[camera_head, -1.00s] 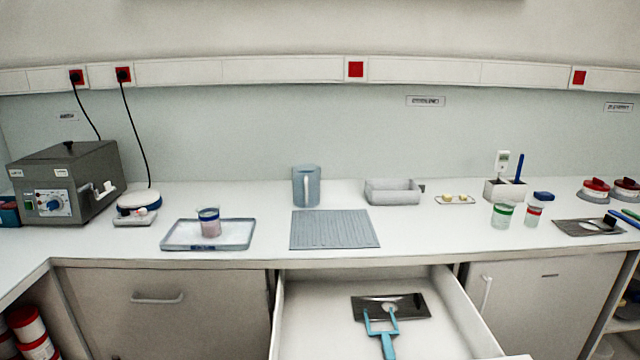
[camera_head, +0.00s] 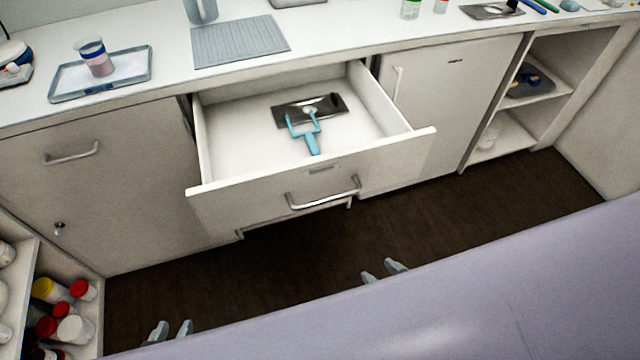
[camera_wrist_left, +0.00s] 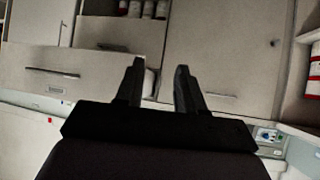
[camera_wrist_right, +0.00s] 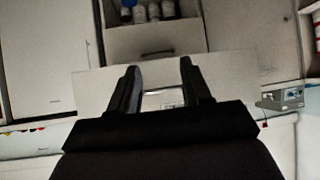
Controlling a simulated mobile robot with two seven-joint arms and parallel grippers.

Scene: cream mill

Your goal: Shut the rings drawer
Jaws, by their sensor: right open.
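The open drawer (camera_head: 262,186) is pulled well out from under the worktop, its pale front facing me. Its silver bar handle (camera_head: 323,195) and a small label are on that front. Inside lie a dark flat plate (camera_head: 283,113) and a blue two-pronged tool (camera_head: 311,141) partly over it. My left gripper (camera_head: 168,332) is open and empty, low at the left in front of the cabinets. My right gripper (camera_head: 385,271) is open and empty, in front of and below the drawer front, apart from it. In the left wrist view (camera_wrist_left: 158,78) the fingers stand apart.
The closed cabinet (camera_head: 100,180) is left of the drawer and a closed door (camera_head: 440,110) is right of it. A shelf with red-lidded and yellow-lidded jars (camera_head: 62,310) stands at the lower left. The dark floor (camera_head: 300,250) before the drawer is clear.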

